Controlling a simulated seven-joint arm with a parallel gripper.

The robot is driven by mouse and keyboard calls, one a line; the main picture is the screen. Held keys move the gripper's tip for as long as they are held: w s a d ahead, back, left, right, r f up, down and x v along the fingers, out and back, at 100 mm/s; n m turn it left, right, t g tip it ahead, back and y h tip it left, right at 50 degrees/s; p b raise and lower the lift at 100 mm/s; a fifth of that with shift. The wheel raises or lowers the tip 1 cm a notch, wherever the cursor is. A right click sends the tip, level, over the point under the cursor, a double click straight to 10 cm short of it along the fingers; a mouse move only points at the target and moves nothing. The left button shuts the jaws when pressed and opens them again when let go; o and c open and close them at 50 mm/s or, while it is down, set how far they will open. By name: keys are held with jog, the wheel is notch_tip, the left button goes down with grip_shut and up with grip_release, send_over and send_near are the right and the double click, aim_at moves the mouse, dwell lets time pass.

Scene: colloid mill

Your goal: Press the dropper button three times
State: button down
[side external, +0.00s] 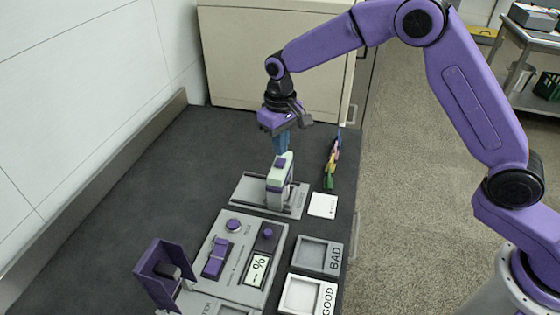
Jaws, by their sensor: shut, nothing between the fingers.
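A pale green upright device (279,178) with a purple patch (281,162) on its top stands on a grey metal base (248,192); it looks like the dropper and its button, though no label on it is readable. My gripper (280,153) points down directly over this top, its blue fingers shut and empty. The fingertips are at or just above the top; I cannot tell whether they touch it. The fingers partly hide the far side of the top.
A control panel (222,276) with a round purple button (234,225), a purple switch (216,258) and a % display (258,270) lies in front. BAD (334,257) and GOOD (323,302) trays, a white card (323,205) and coloured items (331,165) sit right. The left bench is clear.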

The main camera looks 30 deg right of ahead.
aim_at(280, 161)
jog(key=shift+r, duration=2.25)
jog(key=shift+f, duration=2.8)
jog(key=shift+f, duration=0.95)
dwell(0.3)
dwell(0.4)
notch_tip(280, 161, up, 8)
jog(key=shift+f, duration=0.2)
dwell(0.8)
